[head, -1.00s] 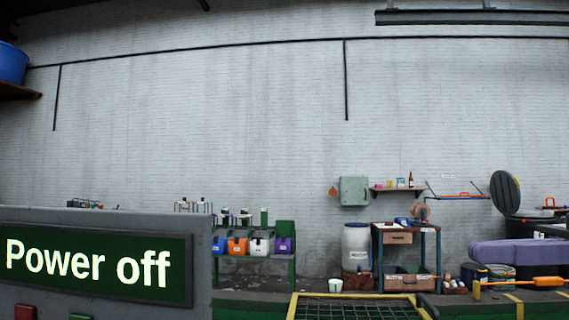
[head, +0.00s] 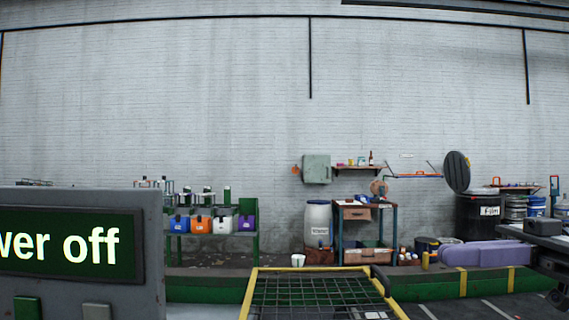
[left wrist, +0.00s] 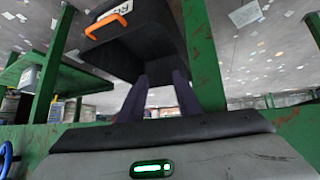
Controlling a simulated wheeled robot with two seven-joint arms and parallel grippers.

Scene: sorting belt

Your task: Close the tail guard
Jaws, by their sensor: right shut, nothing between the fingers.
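A yellow-framed mesh panel (head: 262,278), which looks like the tail guard, shows at the bottom middle of the head view, its near end cut off. A black curved piece (head: 381,281) sits at its right edge. I cannot tell whether the guard is open or shut. My right gripper (head: 452,254) has purple fingers shut together, pointing left, to the right of the guard and apart from it in the picture. My left gripper (left wrist: 159,78) shows in the left wrist view with its dark purple fingers apart and nothing seen between them.
A grey control box with a "Power off" display (head: 70,243) stands at the near left. A green shelf (head: 215,221) with coloured bins and a work table (head: 357,212) stand by the wall. In the left wrist view, a dark box with an orange handle (left wrist: 109,20) is close ahead among green posts.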

